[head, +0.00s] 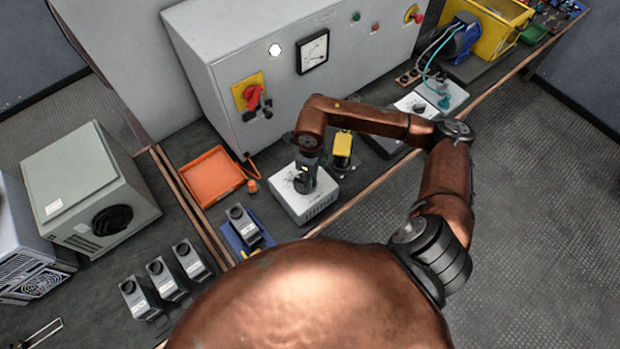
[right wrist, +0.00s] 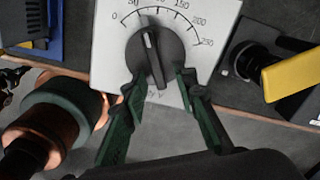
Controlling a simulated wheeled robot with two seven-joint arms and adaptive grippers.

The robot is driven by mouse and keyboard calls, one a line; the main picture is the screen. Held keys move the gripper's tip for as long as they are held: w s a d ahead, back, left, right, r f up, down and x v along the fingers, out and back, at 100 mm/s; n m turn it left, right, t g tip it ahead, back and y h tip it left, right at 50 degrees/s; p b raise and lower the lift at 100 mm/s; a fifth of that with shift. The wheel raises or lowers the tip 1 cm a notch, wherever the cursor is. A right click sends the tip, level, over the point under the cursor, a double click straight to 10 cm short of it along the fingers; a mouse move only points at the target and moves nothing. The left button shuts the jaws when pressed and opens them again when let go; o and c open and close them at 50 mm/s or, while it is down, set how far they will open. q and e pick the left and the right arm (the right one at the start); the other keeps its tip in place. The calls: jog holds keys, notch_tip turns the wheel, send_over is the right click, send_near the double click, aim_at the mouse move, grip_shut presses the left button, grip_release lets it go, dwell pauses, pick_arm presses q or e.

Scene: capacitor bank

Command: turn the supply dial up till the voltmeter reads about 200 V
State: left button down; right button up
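The supply box (head: 318,204) is a pale box on the bench. Its black dial (right wrist: 160,58) shows in the right wrist view with a scale marked 0 to 250. The white pointer line points up, between the 50 and 100 marks. My right gripper (right wrist: 160,82) reaches down to the dial, its fingers apart on either side of the knob's near part. It covers much of the dial in the head view (head: 306,180). Whether the fingers touch the knob is unclear. The voltmeter (head: 314,51) is on the grey cabinet front; its needle is too small to read. My left gripper is out of view.
An orange tray (head: 211,176) lies left of the supply box. A yellow-topped switch (head: 342,144) stands close on its right. The grey cabinet (head: 210,70) with a red rotary switch (head: 254,98) rises behind. Several small grey-black units stand at lower left.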

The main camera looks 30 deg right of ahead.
jog(key=shift+f, duration=0.35)
jog(key=shift+c, duration=0.5)
grip_shut()
